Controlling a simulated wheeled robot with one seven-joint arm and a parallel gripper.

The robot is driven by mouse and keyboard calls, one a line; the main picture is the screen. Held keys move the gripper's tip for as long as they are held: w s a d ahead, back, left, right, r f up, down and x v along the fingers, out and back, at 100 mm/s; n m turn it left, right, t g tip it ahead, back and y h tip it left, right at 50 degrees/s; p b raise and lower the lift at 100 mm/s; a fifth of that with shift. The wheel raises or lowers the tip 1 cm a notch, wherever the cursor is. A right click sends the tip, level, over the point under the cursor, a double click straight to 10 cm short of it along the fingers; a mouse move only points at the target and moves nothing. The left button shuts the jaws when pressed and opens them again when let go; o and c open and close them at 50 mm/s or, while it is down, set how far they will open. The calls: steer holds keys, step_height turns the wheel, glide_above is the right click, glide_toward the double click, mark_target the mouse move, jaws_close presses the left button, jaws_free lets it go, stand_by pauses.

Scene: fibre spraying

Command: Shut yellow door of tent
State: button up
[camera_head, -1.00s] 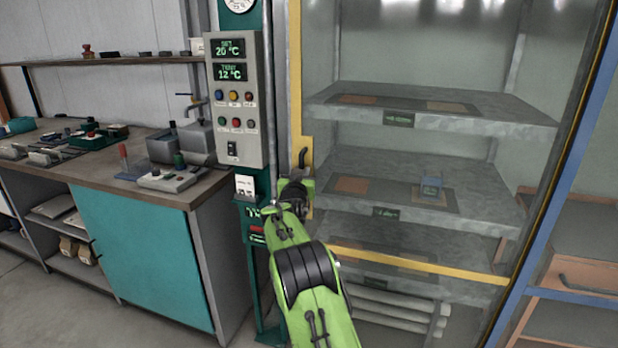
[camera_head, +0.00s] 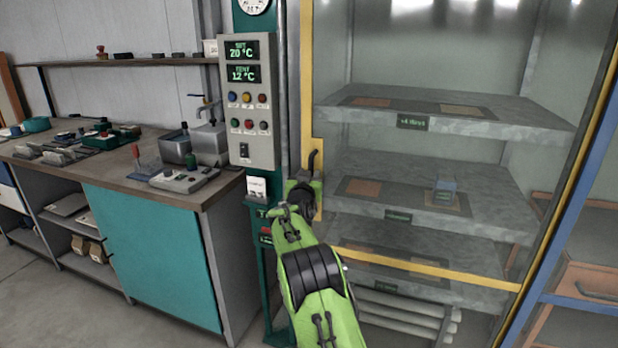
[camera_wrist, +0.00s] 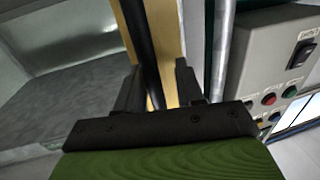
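The tent's yellow door (camera_head: 429,268) has a yellow frame around a clear pane, with shelves seen through it. Its left edge stands close beside the post with the control box; I cannot tell whether it is fully closed. A black handle (camera_head: 313,161) sits on its left edge. My gripper (camera_head: 303,189) is at the handle's lower end. In the wrist view, the black handle (camera_wrist: 141,40) runs between the fingers of my gripper (camera_wrist: 158,82), nearer the left finger. The fingers are apart, with a gap beside the handle on the right.
A grey control box (camera_head: 247,110) is mounted left of the door. A workbench (camera_head: 150,255) with tools and small devices stands at the left. A blue post (camera_head: 560,215) and an orange-brown cabinet (camera_head: 590,285) are at the right. Open floor shows at the lower left.

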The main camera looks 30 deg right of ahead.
steer(key=b+v, duration=0.1)
steer(key=v, duration=1.4)
steer(key=shift+s+a, duration=0.25)
steer(key=shift+s, duration=0.05)
steer(key=s+a+f+n+g+y, duration=0.25)
steer(key=s+a+y, duration=0.2)
steer(key=s, duration=0.75)
steer(key=s+a+f+n+g+y, duration=0.25)
steer(key=s+a, duration=0.35)
steer(key=s, duration=0.7)
steer(key=s+a+f+n+g+y, duration=0.1)
steer(key=s+a+n+g+y, duration=0.25)
steer(key=s, duration=0.85)
step_height(320, 180, up, 15)
steer(key=a+m+p, duration=0.1)
steer(key=a+p, duration=0.1)
steer(key=p, duration=1.3)
steer(key=shift+s+a, duration=0.15)
steer(key=shift+s, duration=0.25)
